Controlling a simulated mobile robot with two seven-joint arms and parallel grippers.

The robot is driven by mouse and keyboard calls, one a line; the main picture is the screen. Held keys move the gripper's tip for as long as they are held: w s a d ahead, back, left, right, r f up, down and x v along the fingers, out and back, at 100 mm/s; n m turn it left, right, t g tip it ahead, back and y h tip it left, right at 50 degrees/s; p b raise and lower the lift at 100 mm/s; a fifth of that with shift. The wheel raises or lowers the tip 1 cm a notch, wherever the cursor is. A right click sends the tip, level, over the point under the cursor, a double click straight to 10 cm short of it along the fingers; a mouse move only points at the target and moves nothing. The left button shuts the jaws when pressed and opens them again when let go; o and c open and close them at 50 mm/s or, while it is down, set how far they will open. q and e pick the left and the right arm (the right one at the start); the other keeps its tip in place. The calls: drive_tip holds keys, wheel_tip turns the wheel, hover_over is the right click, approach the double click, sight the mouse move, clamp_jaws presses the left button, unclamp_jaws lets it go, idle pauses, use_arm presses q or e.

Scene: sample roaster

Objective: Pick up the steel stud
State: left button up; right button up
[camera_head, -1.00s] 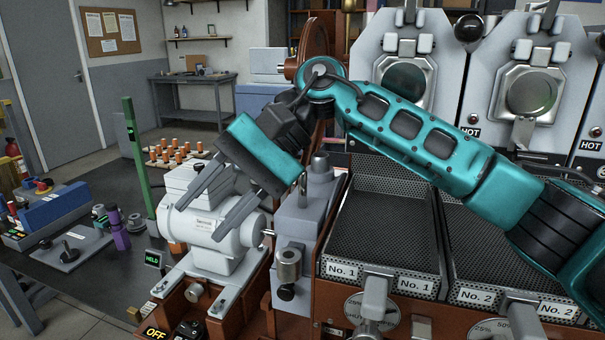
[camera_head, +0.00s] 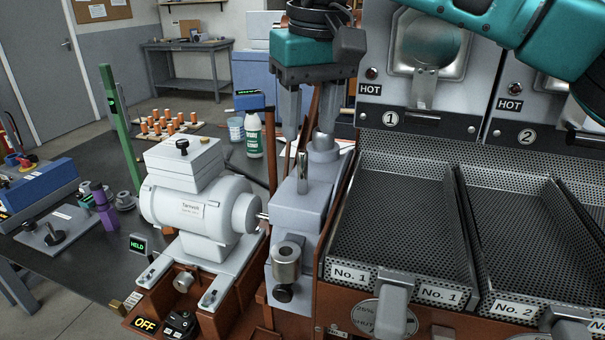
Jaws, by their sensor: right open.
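A thin upright steel stud (camera_head: 302,172) stands on top of the grey gear housing (camera_head: 300,208), beside the motor's shaft end. My right gripper (camera_head: 309,125) points straight down above and behind the housing. Its two fingers are apart with nothing between them. The fingertips appear above the stud's top and not touching it; how far behind it they are I cannot tell. My left gripper is out of view.
A grey motor (camera_head: 205,205) sits left of the housing. A short steel cylinder (camera_head: 286,262) is on the housing's front. Perforated trays (camera_head: 385,225) lie to the right, below hot roaster fronts (camera_head: 415,75). A white-green bottle (camera_head: 254,138) stands behind.

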sight(302, 151)
drive_tip(key=shift+w+a+f, duration=0.1)
drive_tip(key=shift+a+f, duration=0.15)
drive_tip(key=shift+f, duration=1.15)
drive_tip(key=shift+w+a+f, duration=0.1)
drive_tip(key=shift+a+f, duration=0.1)
drive_tip(key=shift+f, duration=1.15)
drive_tip(key=shift+c, duration=0.2)
clamp_jaws()
